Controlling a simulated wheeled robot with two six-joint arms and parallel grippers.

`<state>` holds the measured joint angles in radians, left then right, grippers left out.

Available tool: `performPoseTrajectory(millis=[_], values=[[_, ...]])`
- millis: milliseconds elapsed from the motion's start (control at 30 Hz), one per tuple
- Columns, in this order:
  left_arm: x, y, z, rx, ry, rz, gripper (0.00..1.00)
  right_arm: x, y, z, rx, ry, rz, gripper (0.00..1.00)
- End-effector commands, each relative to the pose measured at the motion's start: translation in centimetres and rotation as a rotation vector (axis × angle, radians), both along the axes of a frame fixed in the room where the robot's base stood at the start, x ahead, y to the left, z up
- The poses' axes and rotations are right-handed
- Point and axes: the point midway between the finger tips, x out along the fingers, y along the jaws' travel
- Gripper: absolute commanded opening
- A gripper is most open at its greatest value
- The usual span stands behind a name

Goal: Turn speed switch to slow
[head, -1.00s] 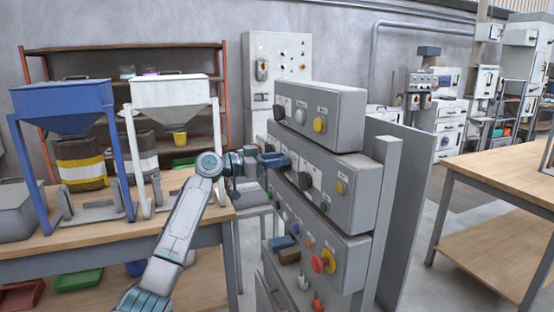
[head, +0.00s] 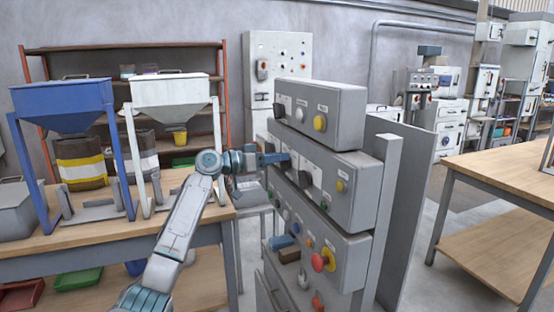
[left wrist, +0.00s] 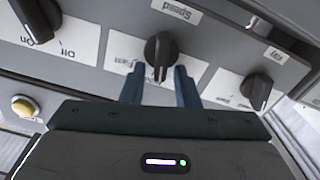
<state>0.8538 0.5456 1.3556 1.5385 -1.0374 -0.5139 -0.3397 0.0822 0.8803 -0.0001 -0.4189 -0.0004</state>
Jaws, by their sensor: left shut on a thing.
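The speed switch (left wrist: 158,50) is a black knob on a white plate in the left wrist view. The upside-down word "Speed" stands above it and "Fast" to its left. Its narrow end points down in that view, between the fingers. My left gripper (left wrist: 160,88) is shut on the knob, with one dark blue finger on each side. In the head view my left gripper (head: 284,158) is at the left part of the middle grey control box (head: 345,205); the held knob is mostly hidden there. My right gripper is not in view.
A second black knob (left wrist: 258,90) is close on the right in the left wrist view, and an on/off knob (left wrist: 36,18) is on the left. Another control box (head: 345,115) is above. A red knob (head: 322,262) protrudes below. A bench (head: 60,240) with hoppers stands left.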

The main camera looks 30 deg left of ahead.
Motion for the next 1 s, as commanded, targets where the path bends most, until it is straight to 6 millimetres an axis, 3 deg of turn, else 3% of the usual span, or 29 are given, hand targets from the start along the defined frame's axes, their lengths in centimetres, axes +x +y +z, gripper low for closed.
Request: performPoseTrajectory(millis=[267, 500, 1000], values=[[0.3, 0.3, -0.2, -0.186, 0.168, -0.001, 0.05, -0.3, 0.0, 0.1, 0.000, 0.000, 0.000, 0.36], [0.5, 0.5, -0.4, -0.326, 0.293, -0.001, 0.05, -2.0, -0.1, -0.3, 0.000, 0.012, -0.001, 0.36], [0.6, 0.7, -0.8, -0.463, 0.417, -0.001, 0.05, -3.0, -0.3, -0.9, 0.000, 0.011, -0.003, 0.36]])
